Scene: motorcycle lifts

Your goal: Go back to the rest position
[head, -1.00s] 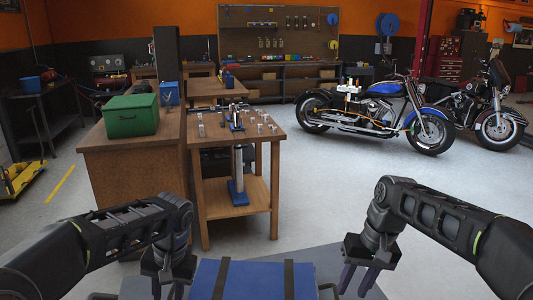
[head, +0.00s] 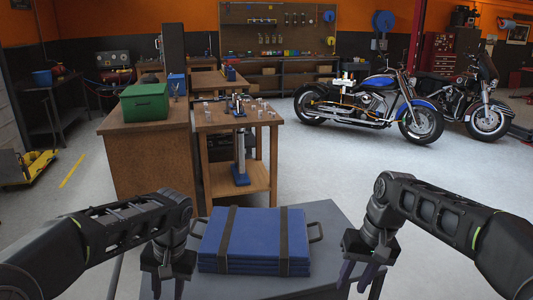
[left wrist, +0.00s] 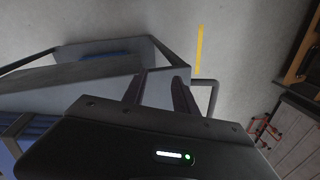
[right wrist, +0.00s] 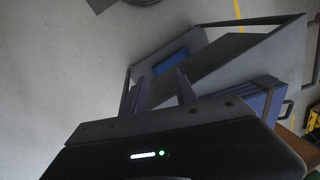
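My left gripper (head: 168,290) hangs fingers-down at the left of the head view, left of the blue strapped pack (head: 265,238). Its two fingers stand apart with nothing between them in the left wrist view (left wrist: 160,88). My right gripper (head: 357,284) hangs fingers-down to the right of the pack. Its fingers are also apart and empty in the right wrist view (right wrist: 160,85). Both arms are bent, and neither gripper holds the pack. The pack lies flat with two dark straps and a handle at each side.
The pack rests on a grey cart top (head: 325,218) in front of me. Beyond it stand a wooden bench (head: 230,118) with small parts and a cabinet (head: 150,160) bearing a green box (head: 144,102). Motorcycles (head: 370,100) stand at back right. Open floor (head: 440,180) lies at right.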

